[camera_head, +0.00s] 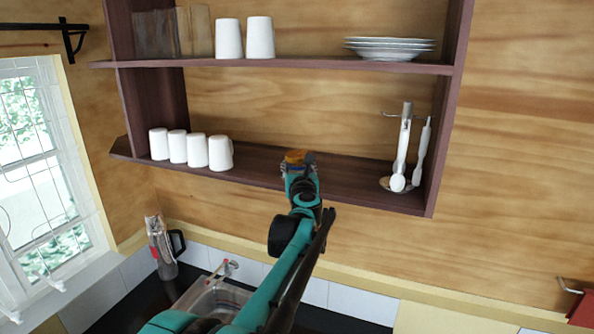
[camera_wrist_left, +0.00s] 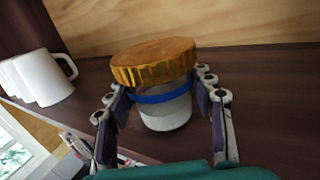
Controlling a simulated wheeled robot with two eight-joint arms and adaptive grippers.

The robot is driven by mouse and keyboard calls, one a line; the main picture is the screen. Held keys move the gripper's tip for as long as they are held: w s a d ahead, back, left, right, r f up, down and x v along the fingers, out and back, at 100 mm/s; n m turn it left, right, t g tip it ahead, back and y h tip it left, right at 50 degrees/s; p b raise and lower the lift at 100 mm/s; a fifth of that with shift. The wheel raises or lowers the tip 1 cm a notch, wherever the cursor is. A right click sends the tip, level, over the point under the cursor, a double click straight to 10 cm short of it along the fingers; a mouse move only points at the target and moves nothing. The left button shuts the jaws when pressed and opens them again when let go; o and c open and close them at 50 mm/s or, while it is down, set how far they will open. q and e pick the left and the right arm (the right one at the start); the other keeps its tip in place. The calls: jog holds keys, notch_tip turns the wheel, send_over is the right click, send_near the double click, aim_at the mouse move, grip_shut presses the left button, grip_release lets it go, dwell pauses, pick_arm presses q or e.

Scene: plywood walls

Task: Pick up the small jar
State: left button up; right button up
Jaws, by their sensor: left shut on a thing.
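The small jar has a ribbed orange-gold lid, a blue band and a pale body. In the left wrist view the jar (camera_wrist_left: 165,112) sits between the two fingers of my left gripper (camera_wrist_left: 163,108), which is shut on it. In the head view only the jar's lid (camera_head: 296,155) shows clearly, at the lower shelf; my left gripper (camera_head: 299,166) hides the rest. I cannot tell whether the jar's base touches the shelf. My right gripper is not in view.
The lower shelf (camera_head: 262,165) holds several white mugs (camera_head: 197,151) at left and hanging white utensils (camera_head: 402,160) at right. The upper shelf carries white cups (camera_head: 245,38) and stacked plates (camera_head: 390,48). A sink (camera_head: 215,300) and a jug (camera_head: 161,250) stand below.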

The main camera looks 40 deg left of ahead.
aim_at(298, 153)
pick_arm(q)
jog(key=shift+w+a+f, duration=0.15)
jog(key=shift+w+a, duration=0.05)
jog(key=shift+a, duration=0.05)
jog(key=shift+a+r, duration=0.3)
jog(key=r, duration=0.2)
jog(key=r+b, duration=0.1)
jog(key=shift+d+r, duration=0.35)
jog(key=w+d+r+b, duration=0.2)
jog(key=d+r, duration=0.4)
jog(key=d, duration=0.4)
jog(key=shift+w+d+r, duration=0.25)
jog(key=shift+w+r, duration=0.1)
jog(key=shift+w, duration=0.55)
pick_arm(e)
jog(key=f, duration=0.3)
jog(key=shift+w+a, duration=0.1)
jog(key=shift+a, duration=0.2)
